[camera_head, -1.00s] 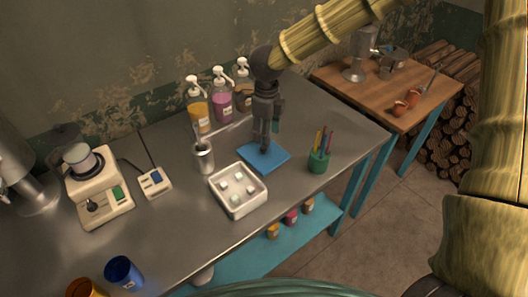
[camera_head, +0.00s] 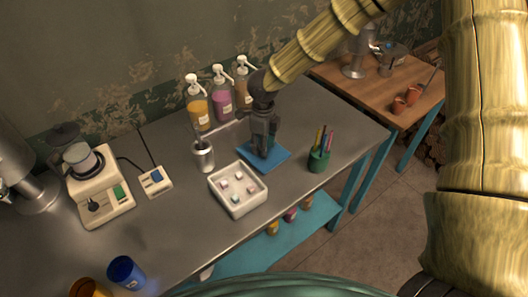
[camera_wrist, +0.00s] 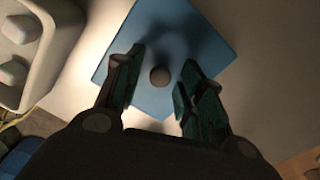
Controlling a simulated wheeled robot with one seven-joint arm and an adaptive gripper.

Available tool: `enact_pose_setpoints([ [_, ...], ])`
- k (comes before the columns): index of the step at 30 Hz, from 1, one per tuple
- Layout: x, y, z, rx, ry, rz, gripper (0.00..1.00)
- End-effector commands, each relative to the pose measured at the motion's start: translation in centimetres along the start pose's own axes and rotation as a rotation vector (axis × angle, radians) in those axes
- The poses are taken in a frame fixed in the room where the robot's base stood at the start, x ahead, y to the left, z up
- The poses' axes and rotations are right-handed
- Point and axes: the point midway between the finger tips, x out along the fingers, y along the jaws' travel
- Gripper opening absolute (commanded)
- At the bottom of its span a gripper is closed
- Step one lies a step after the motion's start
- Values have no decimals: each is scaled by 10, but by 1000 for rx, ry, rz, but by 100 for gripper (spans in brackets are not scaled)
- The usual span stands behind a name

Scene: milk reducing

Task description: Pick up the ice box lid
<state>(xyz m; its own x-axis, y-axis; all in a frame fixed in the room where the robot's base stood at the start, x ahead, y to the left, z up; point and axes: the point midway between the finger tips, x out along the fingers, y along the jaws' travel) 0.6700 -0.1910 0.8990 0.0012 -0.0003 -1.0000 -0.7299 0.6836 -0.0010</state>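The ice box lid (camera_head: 276,160) is a flat blue square lying on the metal counter, to the right of the white ice box (camera_head: 238,205), which is open and holds several pale cubes. In the wrist view the lid (camera_wrist: 205,30) has a small round knob (camera_wrist: 159,76) near its middle. My gripper (camera_head: 262,151) points down over the lid. In the wrist view my gripper (camera_wrist: 160,82) is open, with one finger on each side of the knob and a gap to both. Whether the fingertips touch the lid I cannot tell.
A green cup of pens (camera_head: 319,160) stands right of the lid. A metal cup (camera_head: 203,156) stands left of it, and pump bottles (camera_head: 222,96) stand behind. A white appliance (camera_head: 101,190) and blue cup (camera_head: 125,272) are farther left.

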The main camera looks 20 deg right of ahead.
Motion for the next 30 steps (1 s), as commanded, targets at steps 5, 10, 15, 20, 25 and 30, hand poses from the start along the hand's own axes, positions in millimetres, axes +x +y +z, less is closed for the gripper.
enact_pose_setpoints([
  [5, 0, 0, 0, 0, 0, 0, 0],
  [10, 0, 0, 0, 0, 0, 0, 0],
  [15, -1, 0, 0, 0, 0, 0, 0],
  [20, -11, 0, 0, 0, -3, 0, 0],
  [25, -39, 0, 1, 2, -4, 0, 0],
  [30, -69, 0, 0, 1, -4, 0, 0],
])
